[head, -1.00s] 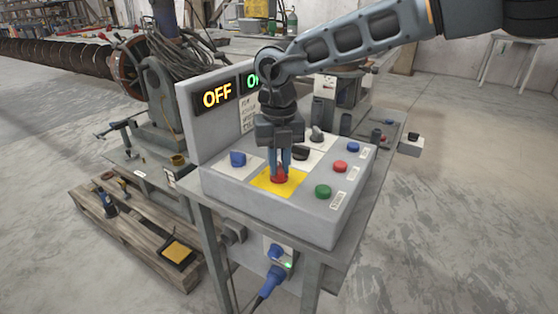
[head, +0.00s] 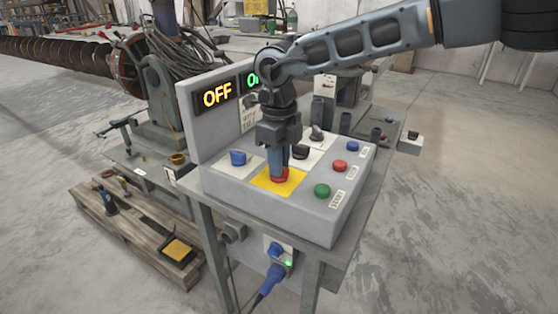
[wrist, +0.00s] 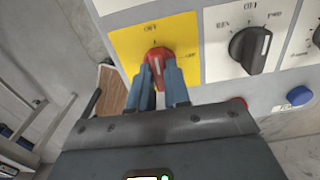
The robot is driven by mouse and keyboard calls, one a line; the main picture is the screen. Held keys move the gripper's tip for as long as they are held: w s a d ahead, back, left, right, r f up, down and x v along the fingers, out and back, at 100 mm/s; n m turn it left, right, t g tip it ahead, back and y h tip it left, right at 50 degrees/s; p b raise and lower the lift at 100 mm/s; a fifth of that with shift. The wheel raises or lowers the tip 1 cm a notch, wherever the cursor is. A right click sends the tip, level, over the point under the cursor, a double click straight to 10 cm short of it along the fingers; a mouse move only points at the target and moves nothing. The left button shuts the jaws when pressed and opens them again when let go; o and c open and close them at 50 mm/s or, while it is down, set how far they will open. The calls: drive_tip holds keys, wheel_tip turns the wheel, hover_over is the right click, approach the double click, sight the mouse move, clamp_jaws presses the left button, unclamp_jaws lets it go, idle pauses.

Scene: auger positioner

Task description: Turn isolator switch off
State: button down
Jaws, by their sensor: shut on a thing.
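The isolator switch is a red rotary knob (head: 279,174) on a yellow plate (head: 262,182) at the front of the grey control box (head: 300,215). My gripper (head: 278,166) points down at it from above and is shut on the knob. In the wrist view the red knob (wrist: 158,56) sits between the two blue-grey fingers (wrist: 160,84). Lettering shows on the yellow plate (wrist: 190,28), partly hidden and small. A display panel behind the box reads OFF in amber (head: 217,95); a green-lit display (head: 254,79) beside it is partly hidden by my arm.
Around the knob are a blue switch (head: 238,158), a black rotary knob (head: 300,152), and blue (head: 352,146), red (head: 339,166) and green (head: 322,191) buttons. A blue plug (head: 272,275) hangs below. A pallet (head: 150,235) lies on the floor at left.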

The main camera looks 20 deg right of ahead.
drive_tip(key=shift+n, duration=0.4)
drive_tip(key=c, duration=1.1)
unclamp_jaws()
drive_tip(key=shift+r, duration=3.9)
